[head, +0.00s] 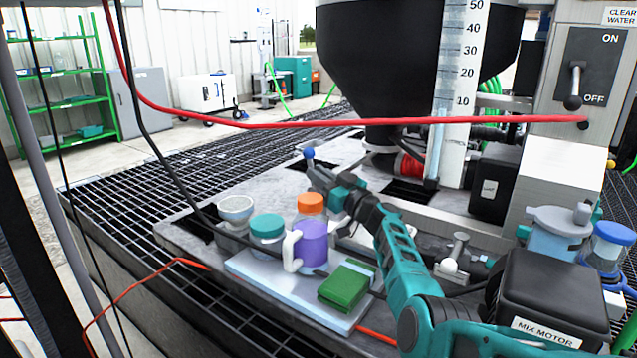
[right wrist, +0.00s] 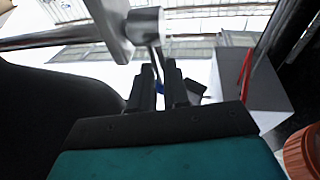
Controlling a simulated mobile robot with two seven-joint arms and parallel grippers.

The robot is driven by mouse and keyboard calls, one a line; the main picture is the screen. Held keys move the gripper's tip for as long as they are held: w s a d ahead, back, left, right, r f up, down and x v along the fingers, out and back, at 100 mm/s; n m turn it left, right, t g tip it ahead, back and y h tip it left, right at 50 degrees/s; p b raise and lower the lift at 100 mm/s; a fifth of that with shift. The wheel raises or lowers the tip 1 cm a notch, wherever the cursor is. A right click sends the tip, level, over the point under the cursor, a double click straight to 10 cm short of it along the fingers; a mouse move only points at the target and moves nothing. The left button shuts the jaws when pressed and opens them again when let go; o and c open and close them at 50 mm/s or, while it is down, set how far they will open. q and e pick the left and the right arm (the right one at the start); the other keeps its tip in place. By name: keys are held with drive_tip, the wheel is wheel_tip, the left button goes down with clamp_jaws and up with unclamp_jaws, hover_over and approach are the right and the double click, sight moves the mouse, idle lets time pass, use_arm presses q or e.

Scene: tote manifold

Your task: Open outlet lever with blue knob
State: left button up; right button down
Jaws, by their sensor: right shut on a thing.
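The blue knob (head: 309,153) shows just past the tip of my right gripper (head: 318,172) in the head view. It stands over the grey deck, left of the black hopper's base. In the right wrist view, my right gripper's (right wrist: 160,88) two dark fingers are closed around a thin lever stem (right wrist: 156,58), with a bit of the blue knob (right wrist: 159,87) between them. The stem runs to a grey metal hub (right wrist: 144,24). The outlet itself is mostly hidden behind my gripper and arm. My left gripper is not in view.
A red hose (head: 300,124) crosses above. The mix motor (head: 550,295) stands at right.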

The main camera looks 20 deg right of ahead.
drive_tip(key=shift+s+d+f+t, duration=0.2)
drive_tip(key=shift+s+t, duration=0.1)
drive_tip(key=shift+t, duration=0.6)
drive_tip(key=c, duration=1.1)
unclamp_jaws()
use_arm(q)
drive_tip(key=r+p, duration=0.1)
drive_tip(key=p, duration=0.1)
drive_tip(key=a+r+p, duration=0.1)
drive_tip(key=p, duration=0.2)
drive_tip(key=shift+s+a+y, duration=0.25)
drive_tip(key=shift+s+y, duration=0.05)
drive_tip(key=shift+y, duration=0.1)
use_arm(e)
wheel_tip(320, 180, up, 20)
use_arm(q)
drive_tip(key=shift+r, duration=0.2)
use_arm(e)
drive_tip(key=shift+s, duration=0.1)
